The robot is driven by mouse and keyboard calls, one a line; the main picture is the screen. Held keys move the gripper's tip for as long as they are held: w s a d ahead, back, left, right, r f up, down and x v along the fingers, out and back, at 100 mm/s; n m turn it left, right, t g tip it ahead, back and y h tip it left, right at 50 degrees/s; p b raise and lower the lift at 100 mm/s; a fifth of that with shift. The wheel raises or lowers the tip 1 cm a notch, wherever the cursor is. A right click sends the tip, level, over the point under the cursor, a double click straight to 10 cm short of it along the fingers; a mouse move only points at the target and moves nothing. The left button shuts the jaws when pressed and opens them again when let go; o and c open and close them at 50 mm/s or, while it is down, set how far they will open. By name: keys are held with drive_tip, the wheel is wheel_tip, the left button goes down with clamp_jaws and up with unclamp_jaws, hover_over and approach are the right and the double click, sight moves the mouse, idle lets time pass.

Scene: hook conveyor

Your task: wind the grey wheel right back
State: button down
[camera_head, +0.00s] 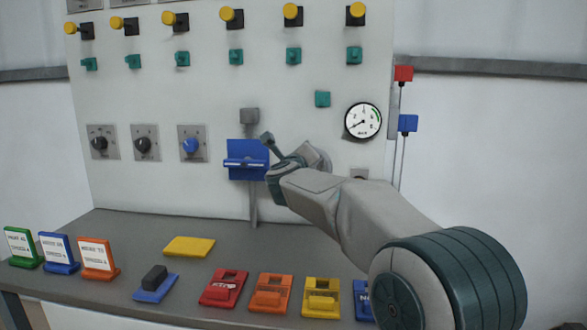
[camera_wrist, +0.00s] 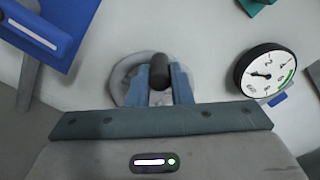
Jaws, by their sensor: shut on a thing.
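The grey wheel (camera_head: 319,156) is on the wall panel, mostly hidden behind my arm in the head view. In the wrist view the round grey wheel (camera_wrist: 125,75) lies behind my fingers. My gripper (camera_wrist: 159,84) has its two blue fingers shut on the wheel's dark handle (camera_wrist: 159,70), one on each side. The fingertips are hidden by my arm in the head view. A round white gauge (camera_head: 363,120) is to the upper right of the wheel; its needle points to the lower left. The gauge also shows in the wrist view (camera_wrist: 268,72).
A blue holder (camera_head: 246,160) sticks out from the panel just left of my wrist. A teal block (camera_head: 322,99) is above the wheel. Panel knobs (camera_head: 190,146) are further left. Below, the grey bench (camera_head: 215,246) carries several coloured signs and blocks.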

drive_tip(key=shift+d+m+b, duration=0.6)
drive_tip(key=shift+m+b, duration=0.15)
drive_tip(key=shift+m, duration=0.45)
drive_tip(key=shift+r, duration=0.1)
drive_tip(key=c, duration=1.3)
unclamp_jaws()
drive_tip(key=shift+s, duration=0.1)
drive_tip(key=s, duration=1.3)
drive_tip(key=shift+s+a, duration=0.2)
drive_tip(key=shift+s, duration=0.15)
